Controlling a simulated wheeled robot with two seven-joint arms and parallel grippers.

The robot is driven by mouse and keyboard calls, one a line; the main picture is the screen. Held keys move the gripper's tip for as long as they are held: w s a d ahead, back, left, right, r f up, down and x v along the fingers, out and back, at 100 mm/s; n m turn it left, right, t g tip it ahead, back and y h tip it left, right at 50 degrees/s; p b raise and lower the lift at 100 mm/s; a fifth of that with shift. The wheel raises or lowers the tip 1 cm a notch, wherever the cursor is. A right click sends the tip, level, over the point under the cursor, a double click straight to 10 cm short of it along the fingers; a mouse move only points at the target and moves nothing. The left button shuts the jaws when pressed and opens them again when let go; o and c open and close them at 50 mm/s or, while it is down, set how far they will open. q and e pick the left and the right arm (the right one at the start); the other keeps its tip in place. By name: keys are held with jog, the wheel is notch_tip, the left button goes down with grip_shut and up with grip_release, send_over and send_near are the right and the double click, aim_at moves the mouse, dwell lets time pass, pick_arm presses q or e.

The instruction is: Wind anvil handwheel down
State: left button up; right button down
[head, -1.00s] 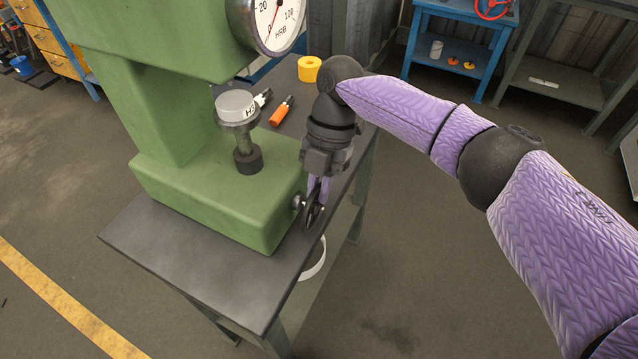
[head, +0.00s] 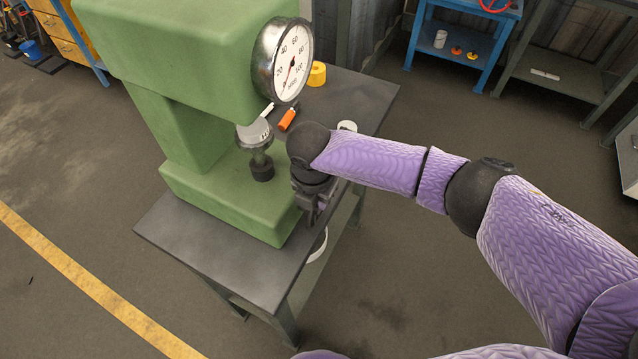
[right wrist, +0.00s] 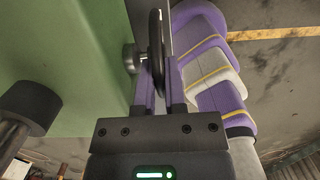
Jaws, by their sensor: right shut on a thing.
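The green hardness tester (head: 225,200) stands on a dark bench, with a round dial on its head. Its anvil (head: 262,160) is a dark stem rising from the base, with a pale grey round block (head: 254,132) on top. The handwheel (right wrist: 156,45) is a dark disc seen edge-on in the right wrist view, on a short metal hub at the side of the green base. My right gripper (head: 312,214) is beside the base, fingers pointing down. In the right wrist view its fingers (right wrist: 158,82) are shut on the handwheel's rim. My left gripper is out of view.
On the bench (head: 215,262) behind the tester lie an orange-handled tool (head: 288,118) and a yellow ring (head: 317,74). A white round thing (head: 347,126) is partly hidden by my right arm. Open floor lies right of the bench.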

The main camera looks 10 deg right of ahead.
jog(key=shift+s+a+t+h+p, duration=0.1)
jog(key=shift+s+t+h+p, duration=0.05)
jog(key=shift+t+h+p, duration=0.35)
jog(key=c, duration=0.7)
grip_release()
jog(key=shift+r, duration=0.25)
jog(key=p+v, duration=0.3)
jog(key=v, duration=0.5)
jog(key=shift+r, duration=0.4)
jog(key=shift+s+a+r, duration=0.1)
jog(key=shift+s+r, duration=0.05)
jog(key=shift+r, duration=0.15)
